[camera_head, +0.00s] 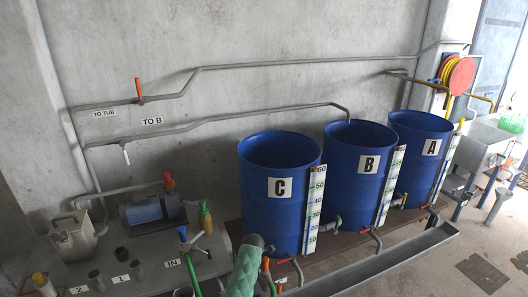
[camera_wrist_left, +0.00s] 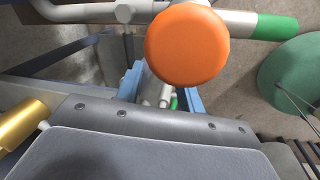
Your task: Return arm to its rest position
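My left gripper (camera_wrist_left: 162,92) shows in the left wrist view as two blue fingers beyond a grey housing. The fingers are apart, and pipework shows through the gap. A round orange knob (camera_wrist_left: 187,45) is close by and covers part of the view beside the fingers; I cannot tell whether it touches them. I see nothing held. Neither of my arms can be made out for sure in the head view, and my right gripper is not in sight.
Blue drums C (camera_head: 279,215), B (camera_head: 350,190) and A (camera_head: 412,165) stand along the wall. A grey trough (camera_head: 375,262) runs in front. A green textured cylinder (camera_head: 244,272) rises at the bottom. A green round thing (camera_wrist_left: 290,75) and a green-ended pipe (camera_wrist_left: 272,27) are at the wrist view's right.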

